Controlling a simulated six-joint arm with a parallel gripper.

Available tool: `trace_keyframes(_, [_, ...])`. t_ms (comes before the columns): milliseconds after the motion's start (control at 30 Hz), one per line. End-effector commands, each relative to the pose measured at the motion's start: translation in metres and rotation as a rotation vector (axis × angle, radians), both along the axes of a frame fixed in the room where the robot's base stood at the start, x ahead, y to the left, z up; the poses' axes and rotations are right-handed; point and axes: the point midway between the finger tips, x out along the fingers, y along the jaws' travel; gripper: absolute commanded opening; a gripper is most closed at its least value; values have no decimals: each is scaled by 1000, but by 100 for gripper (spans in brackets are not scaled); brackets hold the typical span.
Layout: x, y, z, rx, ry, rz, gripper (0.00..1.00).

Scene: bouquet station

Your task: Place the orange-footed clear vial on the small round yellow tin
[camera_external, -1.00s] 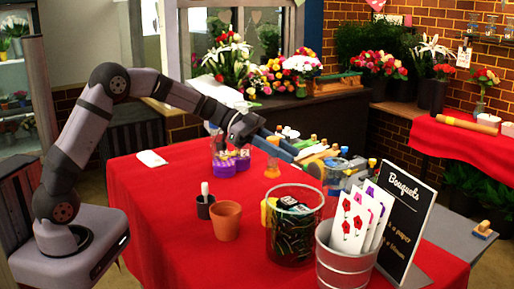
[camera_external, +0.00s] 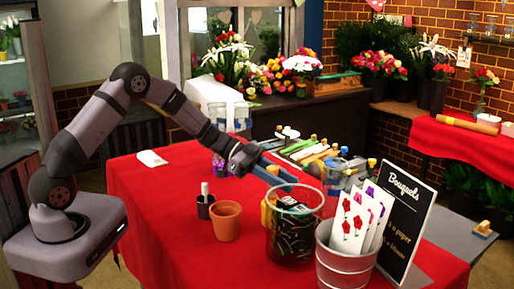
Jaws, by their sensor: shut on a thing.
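My gripper (camera_external: 287,180), with blue fingers, reaches out over the table, just behind the rim of the large glass container. It is shut on the orange-footed clear vial. A small orange patch (camera_external: 272,169) shows at the fingers; the vial's clear body cannot be made out. A yellow thing (camera_external: 267,213), possibly the small round yellow tin, stands below the fingers, partly hidden by the glass container. I cannot tell its full shape or whether the vial touches it.
The glass container (camera_external: 294,228) with dark contents and a metal bucket (camera_external: 345,262) of cards stand in front. A terracotta pot (camera_external: 227,221) and a dark cup (camera_external: 205,207) stand left. Several tools and bottles (camera_external: 315,152) crowd the back right.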

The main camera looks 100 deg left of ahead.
Motion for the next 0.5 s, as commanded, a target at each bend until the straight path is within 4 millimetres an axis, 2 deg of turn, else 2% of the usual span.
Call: trace_keyframes(500, [0,0,-3,3,-3,0,0])
